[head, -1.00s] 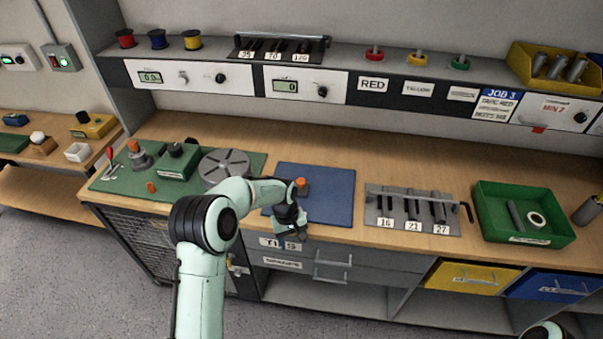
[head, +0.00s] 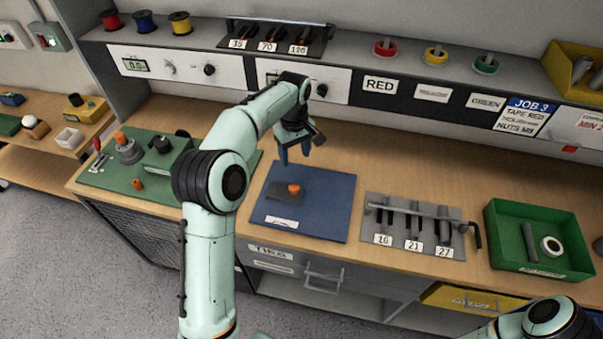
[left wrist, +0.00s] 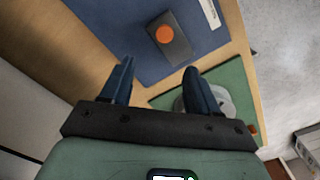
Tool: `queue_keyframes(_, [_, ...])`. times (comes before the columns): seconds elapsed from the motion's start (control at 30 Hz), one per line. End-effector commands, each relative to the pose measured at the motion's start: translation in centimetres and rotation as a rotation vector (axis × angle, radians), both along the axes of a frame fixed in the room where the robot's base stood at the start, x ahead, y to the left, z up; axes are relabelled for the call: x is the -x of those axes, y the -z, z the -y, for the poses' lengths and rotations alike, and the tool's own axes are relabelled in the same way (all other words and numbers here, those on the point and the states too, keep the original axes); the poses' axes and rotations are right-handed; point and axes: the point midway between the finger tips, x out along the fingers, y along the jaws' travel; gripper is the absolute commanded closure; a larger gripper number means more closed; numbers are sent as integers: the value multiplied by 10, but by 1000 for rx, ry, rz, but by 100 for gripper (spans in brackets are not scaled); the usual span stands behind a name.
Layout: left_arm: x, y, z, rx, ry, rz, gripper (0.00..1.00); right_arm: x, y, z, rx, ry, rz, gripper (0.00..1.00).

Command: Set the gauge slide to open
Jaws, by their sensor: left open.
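A dark grey block with an orange knob (head: 294,187), which looks like the gauge slide, lies on the blue mat (head: 333,205). A white label lies at the mat's front edge. The block also shows in the left wrist view (left wrist: 180,46), beyond the fingertips. My left gripper (head: 295,154) is open and empty, with its fingers pointing down above the back part of the mat, apart from the block. Its two spread fingers show in the left wrist view (left wrist: 159,70). I cannot read the slide's setting. My right arm shows at the lower right; its gripper is out of view.
A green mat (head: 105,180) with fixtures and a grey disc lies left of the blue mat. The shelf with meter panels runs behind.

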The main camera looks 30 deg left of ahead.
Motion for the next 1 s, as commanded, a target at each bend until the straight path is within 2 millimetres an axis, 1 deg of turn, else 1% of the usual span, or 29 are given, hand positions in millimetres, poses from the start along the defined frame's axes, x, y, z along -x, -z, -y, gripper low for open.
queue_keyframes(0.17, [2,24,0,0,0,-7,40,3,1,0,0,1,-5,43])
queue_keyframes(0.4, [2,75,0,0,1,-7,40,3,2,0,0,1,-5,43])
queue_keyframes(0.5, [2,95,0,1,0,-6,40,4,2,0,0,1,-5,43])
queue_keyframes(0.6, [3,111,0,1,1,-6,40,4,3,0,0,0,-6,43])
queue_keyframes(0.7, [2,123,0,0,1,-4,40,5,3,0,0,0,-7,43])
queue_keyframes(0.8, [2,129,0,1,1,-3,40,5,4,0,0,0,-7,43])
queue_keyframes(1.0, [1,133,0,0,1,-1,40,5,4,0,0,0,-7,43])
